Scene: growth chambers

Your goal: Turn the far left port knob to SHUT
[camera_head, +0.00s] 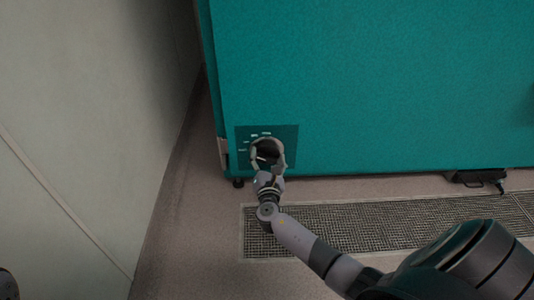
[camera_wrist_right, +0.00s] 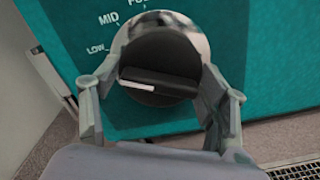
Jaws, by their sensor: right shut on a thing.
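The port knob (camera_wrist_right: 160,65) is a round dark knob with a raised grip bar and a white pointer line. It sits on a dark teal plate (camera_head: 285,132) at the lower left corner of the teal chamber. In the right wrist view the white line points left and a little up, below the LOW mark. MID and part of another label also show; no SHUT label is readable. My right gripper (camera_head: 267,152) is shut on the knob, with a finger on either side, and it also shows in the right wrist view (camera_wrist_right: 163,88).
The teal chamber (camera_head: 370,80) fills the upper right. A pale wall (camera_head: 80,120) stands at the left, with a narrow strip of floor between. A metal floor grate (camera_head: 390,224) lies before the chamber. A dark fitting with a cable (camera_head: 475,178) is under its right side.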

